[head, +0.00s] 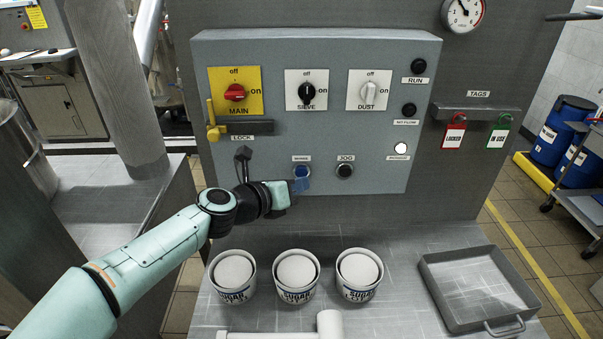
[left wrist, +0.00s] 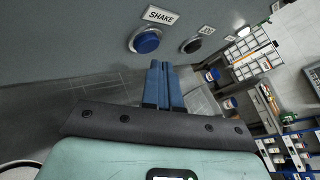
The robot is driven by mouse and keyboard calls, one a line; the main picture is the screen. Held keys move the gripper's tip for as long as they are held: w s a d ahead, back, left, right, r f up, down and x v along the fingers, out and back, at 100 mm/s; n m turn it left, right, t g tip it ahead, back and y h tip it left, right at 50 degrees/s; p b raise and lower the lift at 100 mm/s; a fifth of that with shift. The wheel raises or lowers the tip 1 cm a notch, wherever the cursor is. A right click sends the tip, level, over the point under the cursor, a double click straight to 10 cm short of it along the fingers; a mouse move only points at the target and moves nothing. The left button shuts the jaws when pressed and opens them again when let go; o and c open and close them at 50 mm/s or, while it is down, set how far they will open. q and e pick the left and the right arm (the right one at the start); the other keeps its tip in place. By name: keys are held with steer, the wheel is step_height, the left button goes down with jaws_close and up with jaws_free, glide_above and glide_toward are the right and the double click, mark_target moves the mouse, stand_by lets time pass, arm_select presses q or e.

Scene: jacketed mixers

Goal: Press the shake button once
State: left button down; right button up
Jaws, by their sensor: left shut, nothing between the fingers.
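The shake button is a blue round push button (left wrist: 147,41) in a pale ring, below a SHAKE label (left wrist: 161,15) in the left wrist view. In the head view the button (head: 302,170) is on the lower middle of the grey control panel, partly covered by my fingers. My left gripper (head: 301,185) is shut and empty in front of the panel, just below the button. In the left wrist view its blue fingertips (left wrist: 165,64) are together, beside the button and apart from it in the picture. The exact gap to the panel is hard to tell. My right gripper is not in view.
A dark JOG button (head: 345,171) sits right of the shake button. MAIN (head: 235,93), SIEVE (head: 307,91) and DUST (head: 368,92) switches are above. A yellow-handled lock bar (head: 213,122) is at left. Three sugar tubs (head: 296,277) and an empty metal tray (head: 478,291) stand on the bench below.

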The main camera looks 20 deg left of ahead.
arm_select(q)
steer(key=shift+w, duration=0.1)
steer(key=shift+w+a, duration=0.1)
steer(key=shift+w, duration=0.25)
steer(key=shift+w+a+p, duration=0.15)
steer(key=shift+w+p, duration=0.2)
steer(key=shift+p, duration=0.1)
stand_by(0.5)
steer(key=shift+s, duration=0.1)
steer(key=shift+s+d, duration=0.25)
steer(key=shift+s, duration=0.45)
steer(key=shift+b, duration=0.3)
steer(key=s, duration=0.2)
steer(key=s+d+b, duration=0.1)
steer(key=s, duration=0.1)
steer(key=shift+s+d, duration=0.2)
steer(key=shift+s, duration=0.2)
